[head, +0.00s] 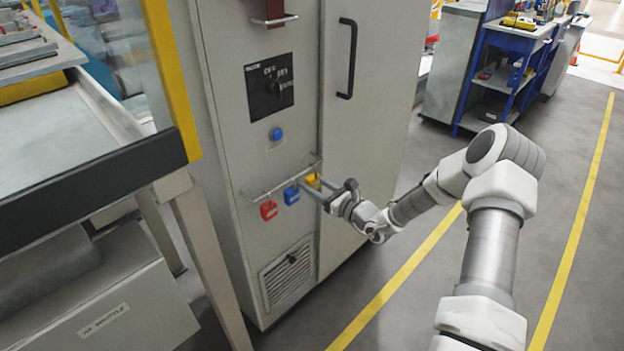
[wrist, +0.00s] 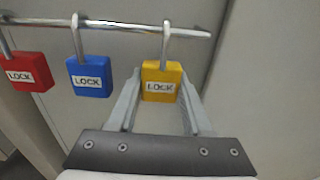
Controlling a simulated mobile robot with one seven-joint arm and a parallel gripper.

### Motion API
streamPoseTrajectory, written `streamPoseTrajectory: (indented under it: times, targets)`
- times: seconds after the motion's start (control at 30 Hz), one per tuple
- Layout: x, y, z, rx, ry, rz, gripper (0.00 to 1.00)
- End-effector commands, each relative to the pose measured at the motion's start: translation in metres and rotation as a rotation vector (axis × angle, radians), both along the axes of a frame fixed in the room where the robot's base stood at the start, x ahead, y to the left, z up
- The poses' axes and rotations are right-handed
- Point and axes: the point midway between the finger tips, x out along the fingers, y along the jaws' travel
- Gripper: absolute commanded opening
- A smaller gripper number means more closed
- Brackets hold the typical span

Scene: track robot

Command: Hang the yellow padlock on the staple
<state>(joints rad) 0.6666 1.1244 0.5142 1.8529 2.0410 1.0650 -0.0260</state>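The yellow padlock (head: 313,181) hangs by its shackle from a thin metal rail on the front of a grey cabinet. In the wrist view the yellow padlock (wrist: 161,82) sits between my two fingers. They lie against both sides of its body with no clear gap, and its shackle still loops over the rail. My gripper (head: 320,186) reaches in from the right in the head view; it also shows in the wrist view (wrist: 161,95). I cannot make out for sure which fitting is the staple; a metal bar (head: 275,21) with a dark red part is at the cabinet's top.
A blue padlock (head: 291,195) and a red padlock (head: 268,210) hang on the same rail (head: 285,180), left of the yellow one. A blue button (head: 276,134), a black panel (head: 270,87) and a door handle (head: 347,58) are above. A workbench (head: 95,185) stands left; floor is clear right.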

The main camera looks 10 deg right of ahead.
Motion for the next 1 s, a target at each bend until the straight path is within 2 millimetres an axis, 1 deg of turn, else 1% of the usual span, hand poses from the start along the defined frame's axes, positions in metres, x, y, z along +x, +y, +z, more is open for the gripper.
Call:
streamPoseTrajectory:
  times: [0.03, 0.07, 0.1, 0.57, 1.0]
  targets:
    - [0.0, 0.0, 0.0, 0.0, 0.0, 0.0, 0.08]
    - [0.0, 0.0, 0.0, 0.0, 0.0, 0.0, 0.03]
    - [0.0, 0.0, 0.0, 0.0, 0.0, 0.0, 0.0]
    - [0.0, 0.0, 0.001, 0.0, -0.001, 0.0, 0.0]
    - [0.0, 0.0, 0.014, 0.0, -0.001, 0.0, 0.0]
